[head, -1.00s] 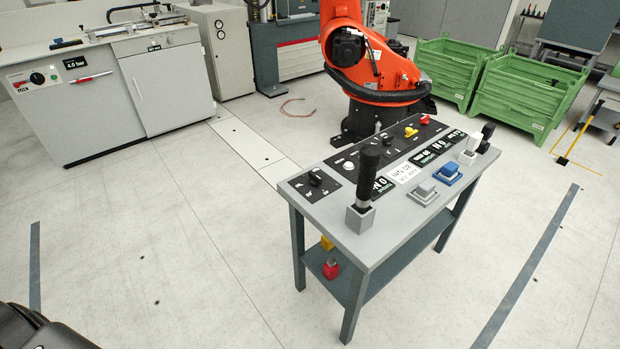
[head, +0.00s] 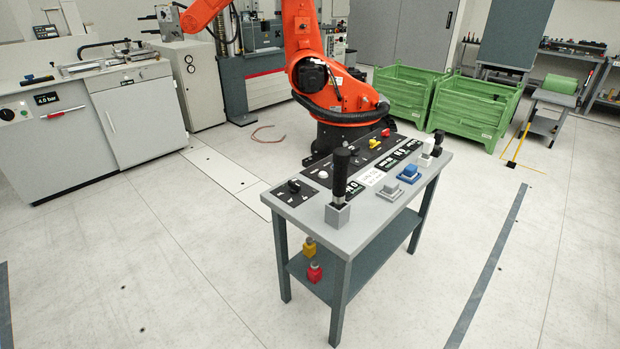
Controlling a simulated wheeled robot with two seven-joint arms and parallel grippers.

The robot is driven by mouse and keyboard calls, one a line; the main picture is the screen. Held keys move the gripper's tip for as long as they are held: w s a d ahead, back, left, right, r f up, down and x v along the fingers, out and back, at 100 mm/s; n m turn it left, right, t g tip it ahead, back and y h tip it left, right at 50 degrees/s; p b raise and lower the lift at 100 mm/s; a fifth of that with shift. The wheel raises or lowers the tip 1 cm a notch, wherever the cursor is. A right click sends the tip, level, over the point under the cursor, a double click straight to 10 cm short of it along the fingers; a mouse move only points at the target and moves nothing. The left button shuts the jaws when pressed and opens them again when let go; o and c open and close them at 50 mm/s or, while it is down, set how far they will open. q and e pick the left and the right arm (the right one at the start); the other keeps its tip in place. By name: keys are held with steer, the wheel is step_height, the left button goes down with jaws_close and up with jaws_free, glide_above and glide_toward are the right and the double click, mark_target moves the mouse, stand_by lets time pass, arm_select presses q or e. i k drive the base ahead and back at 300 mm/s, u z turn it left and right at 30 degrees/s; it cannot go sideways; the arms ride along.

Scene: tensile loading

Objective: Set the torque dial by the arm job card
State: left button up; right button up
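A grey control desk (head: 311,212) stands in the middle of the head view. A black rotary dial (head: 294,186) sits on a dark plate at the desk's left end. A second dial (head: 7,115) is on the white cabinet at the far left, beside a display reading about 4.0 bar. I cannot tell which dial is the torque dial. Neither of my grippers is in view.
A black joystick (head: 340,180) stands upright at the desk's near edge. An orange robot arm (head: 318,85) rises behind the desk. Green crates (head: 470,110) stand at the back right. The floor left and right of the desk is clear.

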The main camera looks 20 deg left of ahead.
mark_target(296, 187)
steer(key=u, duration=0.05)
steer(key=i, duration=1)
steer(key=u, duration=0.55)
